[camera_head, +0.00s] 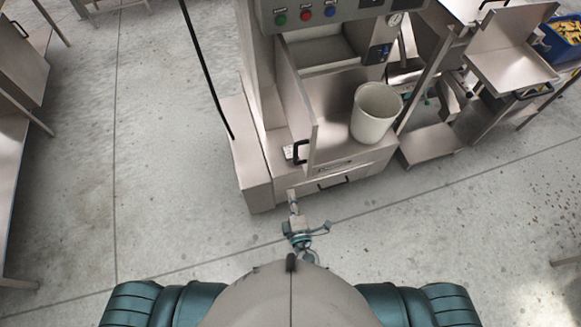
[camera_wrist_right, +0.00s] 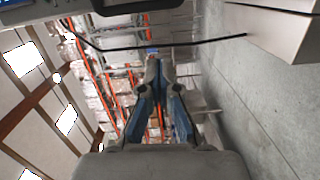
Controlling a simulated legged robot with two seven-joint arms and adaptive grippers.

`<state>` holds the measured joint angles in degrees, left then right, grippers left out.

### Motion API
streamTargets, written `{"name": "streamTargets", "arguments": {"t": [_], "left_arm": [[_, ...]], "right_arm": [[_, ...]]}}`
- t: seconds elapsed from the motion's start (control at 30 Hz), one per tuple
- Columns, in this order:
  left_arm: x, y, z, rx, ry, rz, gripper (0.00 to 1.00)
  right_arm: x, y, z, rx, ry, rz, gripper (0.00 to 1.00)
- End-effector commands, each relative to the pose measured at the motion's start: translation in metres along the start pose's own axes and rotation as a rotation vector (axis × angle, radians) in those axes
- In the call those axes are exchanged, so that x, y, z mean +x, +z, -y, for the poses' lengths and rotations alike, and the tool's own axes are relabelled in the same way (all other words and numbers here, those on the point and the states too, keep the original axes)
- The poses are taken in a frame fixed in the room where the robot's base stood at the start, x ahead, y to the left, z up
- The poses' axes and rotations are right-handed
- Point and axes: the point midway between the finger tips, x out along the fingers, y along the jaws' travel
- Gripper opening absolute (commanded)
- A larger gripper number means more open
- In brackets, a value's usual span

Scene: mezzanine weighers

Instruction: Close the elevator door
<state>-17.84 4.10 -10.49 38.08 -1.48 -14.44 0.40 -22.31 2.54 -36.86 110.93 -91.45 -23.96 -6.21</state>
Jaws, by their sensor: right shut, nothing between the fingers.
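The elevator door appears to be the upright light metal panel (camera_head: 292,100) on the machine in the head view, with a black handle (camera_head: 299,152) near its lower front edge. It stands swung out from the front, so the compartment behind it is open to view. A white bucket (camera_head: 374,114) stands on the shelf to its right. My right gripper (camera_wrist_right: 156,64) shows in the wrist view, its grey and blue fingers together with nothing between them. It touches nothing I can make out, and the door is not clearly visible there. My left gripper is in neither view.
A control panel with buttons (camera_head: 305,14) is above the compartment. A drawer-like front (camera_head: 335,182) is below the shelf. A black cable (camera_head: 208,70) runs down left of the machine. The floor to the left is clear.

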Motion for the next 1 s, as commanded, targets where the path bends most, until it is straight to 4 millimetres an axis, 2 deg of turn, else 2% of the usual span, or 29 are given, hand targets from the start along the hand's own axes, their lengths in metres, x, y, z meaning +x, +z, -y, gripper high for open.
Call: {"name": "streamTargets", "arguments": {"t": [0.03,0.1,0.27,0.67,0.83,1.0], "left_arm": [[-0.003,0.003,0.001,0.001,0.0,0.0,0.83],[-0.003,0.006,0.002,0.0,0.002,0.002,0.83],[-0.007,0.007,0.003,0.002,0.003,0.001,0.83],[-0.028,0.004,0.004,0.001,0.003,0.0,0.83],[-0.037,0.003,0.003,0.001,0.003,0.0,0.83],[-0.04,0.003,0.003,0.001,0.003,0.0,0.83]], "right_arm": [[-0.001,-0.008,-0.015,-0.026,0.028,-0.015,0.0],[0.0,-0.015,-0.023,-0.053,0.05,-0.027,0.0],[0.015,-0.018,-0.026,-0.062,0.056,-0.029,0.0],[0.097,-0.019,-0.03,-0.06,0.055,-0.028,0.0],[0.105,0.007,-0.031,-0.06,0.052,-0.027,0.0],[0.108,0.018,-0.03,-0.059,0.051,-0.027,0.0]]}}
